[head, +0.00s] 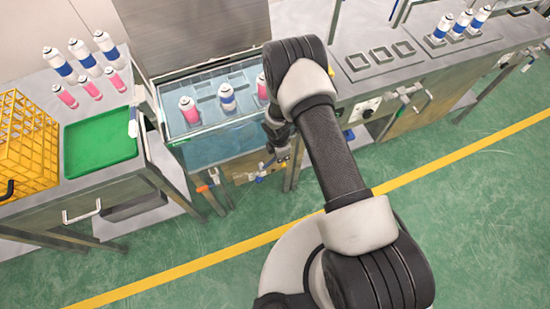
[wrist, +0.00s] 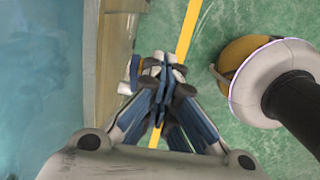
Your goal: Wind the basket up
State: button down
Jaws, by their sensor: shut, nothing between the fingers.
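The basket (head: 207,90) is a grey rack with square pockets in the water tank (head: 212,133) at the centre of the head view. A left pink-and-white can (head: 189,112), a blue-and-white can (head: 227,99) and a right pink can (head: 262,90) stand in it. My gripper (head: 281,155) is shut and empty, pointing down just in front of the tank's front right part. In the wrist view its fingertips (wrist: 163,68) are together, with the tank water to the left. Small blue and orange fittings (head: 263,178) sit low on the tank front; a winding handle cannot be made out.
Left of the tank, a table holds a yellow crate (head: 28,145), a green tray (head: 98,143) and several cans. A steel bench (head: 425,70) with square holders and cans is at the right. Green floor (head: 165,235) with a yellow line lies in front.

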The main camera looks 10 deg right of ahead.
jog(key=w+d+f+b, duration=0.1)
jog(key=d+f+b, duration=0.4)
jog(key=f, duration=0.2)
jog(key=shift+w, duration=0.15)
dwell(0.3)
dwell(0.4)
notch_tip(320, 180, up, 12)
jog(key=a, duration=0.1)
dwell(0.4)
jog(key=shift+s, duration=0.2)
